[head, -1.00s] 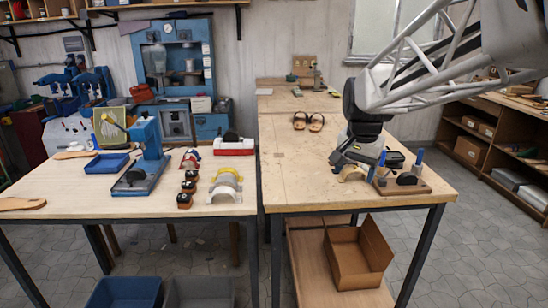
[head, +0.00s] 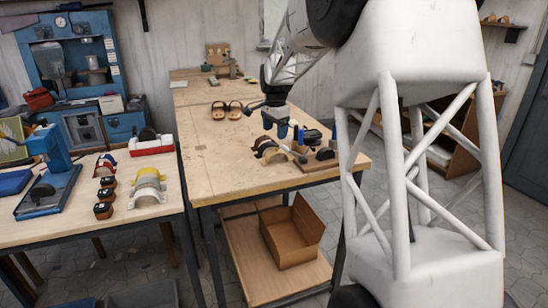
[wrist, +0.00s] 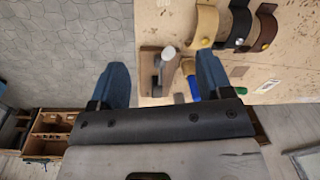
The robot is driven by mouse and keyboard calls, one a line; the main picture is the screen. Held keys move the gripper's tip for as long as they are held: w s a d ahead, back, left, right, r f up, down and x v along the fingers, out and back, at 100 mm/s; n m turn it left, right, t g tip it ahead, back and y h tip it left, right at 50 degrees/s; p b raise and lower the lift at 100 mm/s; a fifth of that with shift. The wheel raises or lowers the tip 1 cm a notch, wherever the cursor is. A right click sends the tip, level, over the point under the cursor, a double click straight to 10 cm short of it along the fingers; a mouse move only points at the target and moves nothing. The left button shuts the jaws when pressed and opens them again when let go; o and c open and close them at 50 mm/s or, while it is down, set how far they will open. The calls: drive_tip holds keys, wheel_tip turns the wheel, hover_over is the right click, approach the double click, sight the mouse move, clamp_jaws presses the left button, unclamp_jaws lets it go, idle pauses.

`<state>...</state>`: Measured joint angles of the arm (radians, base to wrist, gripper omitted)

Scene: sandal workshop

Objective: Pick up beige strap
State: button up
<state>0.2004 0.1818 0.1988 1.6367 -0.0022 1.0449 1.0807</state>
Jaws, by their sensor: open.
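The beige strap (wrist: 206,24) stands as an arch on the wooden bench, at the upper right of the wrist view. It is first in a row with a black strap (wrist: 237,25) and a brown strap (wrist: 264,27). The same row shows on the right bench in the head view, the beige strap (head: 276,155) at its near end. My gripper (wrist: 163,72) is open and empty. The strap lies outside the fingers, beyond the right one. In the head view my gripper (head: 283,128) hangs just above and beside the row.
A wooden tool stand (head: 318,160) with upright blue-handled tools is right beside the straps; part of it shows between my fingers. Sandals (head: 227,109) lie farther back. The left table (head: 165,208) holds other straps. A cardboard box (head: 291,232) is on the lower shelf.

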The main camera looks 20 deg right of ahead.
sight(277, 149)
drive_tip(key=w+d+f+m, duration=0.1)
drive_tip(key=w+f, duration=0.1)
drive_tip(key=w, duration=0.1)
drive_tip(key=w+d+f+m, duration=0.1)
drive_tip(key=w+d+f, duration=0.2)
drive_tip(key=w+d, duration=0.1)
drive_tip(key=w, duration=0.1)
drive_tip(key=shift+w+d+f+m, duration=0.1)
drive_tip(key=shift+w+f+m, duration=0.25)
drive_tip(key=shift+f+m, duration=0.05)
drive_tip(key=shift+w+f+m+g, duration=0.35)
drive_tip(key=shift+w+f, duration=0.35)
drive_tip(key=shift+f, duration=0.35)
drive_tip(key=shift+w+f, duration=0.25)
drive_tip(key=shift+f, duration=0.35)
drive_tip(key=shift+f, duration=0.1)
drive_tip(key=shift+f, duration=1.2)
drive_tip(key=shift+f, duration=0.1)
drive_tip(key=shift+a+f, duration=0.2)
drive_tip(key=shift+f, duration=2.35)
